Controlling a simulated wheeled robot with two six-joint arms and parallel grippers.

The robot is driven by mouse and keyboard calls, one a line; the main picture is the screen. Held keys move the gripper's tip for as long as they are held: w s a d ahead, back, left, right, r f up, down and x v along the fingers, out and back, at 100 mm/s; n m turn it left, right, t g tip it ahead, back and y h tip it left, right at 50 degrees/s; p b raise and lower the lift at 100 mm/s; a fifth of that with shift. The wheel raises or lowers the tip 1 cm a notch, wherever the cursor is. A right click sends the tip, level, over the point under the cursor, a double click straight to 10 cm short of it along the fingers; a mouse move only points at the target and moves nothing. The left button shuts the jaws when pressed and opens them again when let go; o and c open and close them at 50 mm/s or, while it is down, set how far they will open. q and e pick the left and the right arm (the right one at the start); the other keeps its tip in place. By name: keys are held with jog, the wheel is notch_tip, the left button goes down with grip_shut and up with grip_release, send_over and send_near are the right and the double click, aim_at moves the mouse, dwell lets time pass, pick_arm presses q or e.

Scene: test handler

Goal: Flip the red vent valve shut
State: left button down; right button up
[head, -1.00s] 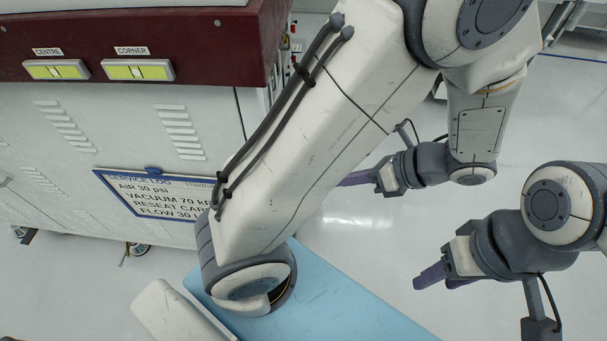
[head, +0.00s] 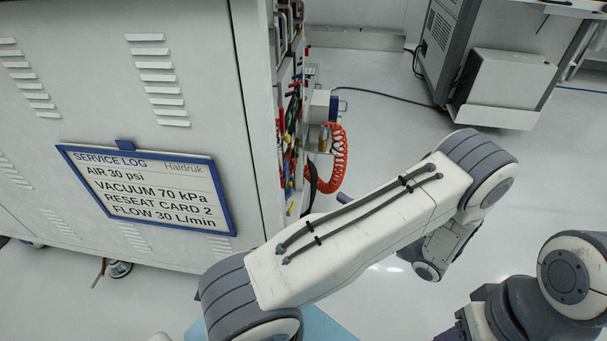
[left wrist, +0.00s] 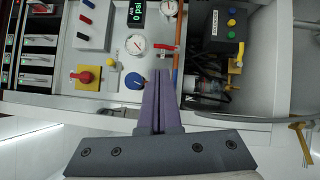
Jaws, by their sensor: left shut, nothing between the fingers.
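In the left wrist view a small red lever (left wrist: 166,47), which looks like the vent valve, lies roughly crosswise beside a thin copper pipe (left wrist: 179,30) on the panel. My left gripper (left wrist: 158,76) is shut and empty, its purple fingers pointing at the panel just below the lever in the picture. A gap to the lever shows; depth is hard to judge. In the head view only a purple tip of my left gripper (head: 344,199) shows behind my arm. My right gripper (head: 452,335) is partly cut off at the bottom edge, its fingers barely visible.
Near the lever are white gauges (left wrist: 135,44), a blue knob (left wrist: 135,81), a red knob on a yellow plate (left wrist: 85,76) and a yellow-handled valve (left wrist: 235,65). In the head view the grey cabinet (head: 190,120) stands left, with a red coiled hose (head: 336,160) beside it.

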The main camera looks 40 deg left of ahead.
pick_arm(q)
jog(key=a+r+b, duration=0.1)
jog(key=a+b, duration=0.5)
jog(key=a, duration=0.8)
jog(key=shift+w+r, duration=0.2)
jog(key=shift+w, duration=0.05)
